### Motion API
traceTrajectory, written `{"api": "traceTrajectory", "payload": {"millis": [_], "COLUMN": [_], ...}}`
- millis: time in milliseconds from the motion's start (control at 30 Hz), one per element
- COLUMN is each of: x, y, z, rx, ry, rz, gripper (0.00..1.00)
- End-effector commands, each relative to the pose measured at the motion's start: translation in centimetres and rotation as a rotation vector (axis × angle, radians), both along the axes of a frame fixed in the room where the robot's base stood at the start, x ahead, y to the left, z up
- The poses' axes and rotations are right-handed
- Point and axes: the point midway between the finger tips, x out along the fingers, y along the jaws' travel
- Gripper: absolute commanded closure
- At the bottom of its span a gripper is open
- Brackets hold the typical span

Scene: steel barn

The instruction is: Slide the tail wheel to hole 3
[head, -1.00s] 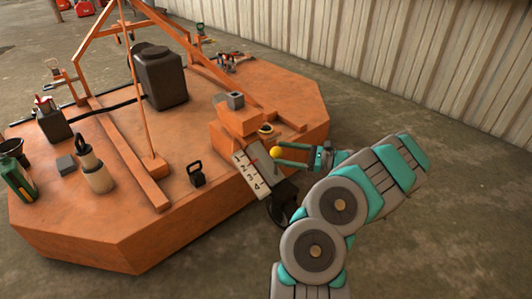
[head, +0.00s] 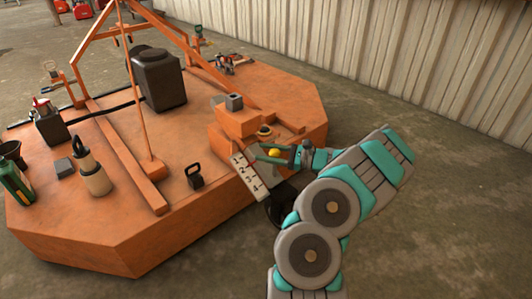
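The tail wheel (head: 277,211) is a dark wheel below the deck's near right edge, partly hidden by my arm. A pale plate with a column of numbers (head: 249,179) slopes down beside it; the 2, 3 and 4 can be made out. A yellow ball knob (head: 274,153) sits just right of the plate's upper end. My gripper (head: 256,153) reaches in from the right with its fingers apart. The knob appears between the fingers, nearer their base; I cannot tell whether they touch it. The holes and any pin are too small or hidden to make out.
The orange deck (head: 150,225) carries a black tank (head: 158,79), a padlock-shaped black weight (head: 195,176), a cream bottle (head: 93,172) and a green jug (head: 16,182). An orange block (head: 238,122) stands close behind my gripper. The concrete floor at right is clear.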

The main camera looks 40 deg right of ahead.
Motion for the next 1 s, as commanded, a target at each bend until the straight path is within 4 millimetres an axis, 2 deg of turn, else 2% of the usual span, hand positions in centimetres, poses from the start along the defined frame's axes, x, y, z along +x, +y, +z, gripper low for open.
{"api": "traceTrajectory", "payload": {"millis": [67,467,1000], "x": [0.0,-0.01,-0.2], "y": [0.0,-0.01,-0.04], "z": [0.0,0.0,-0.09], "rx": [0.0,0.0,0.001], "ry": [0.0,0.0,0.001], "rz": [0.0,0.0,0.0], "gripper": [0.54,0.99,1.0]}}
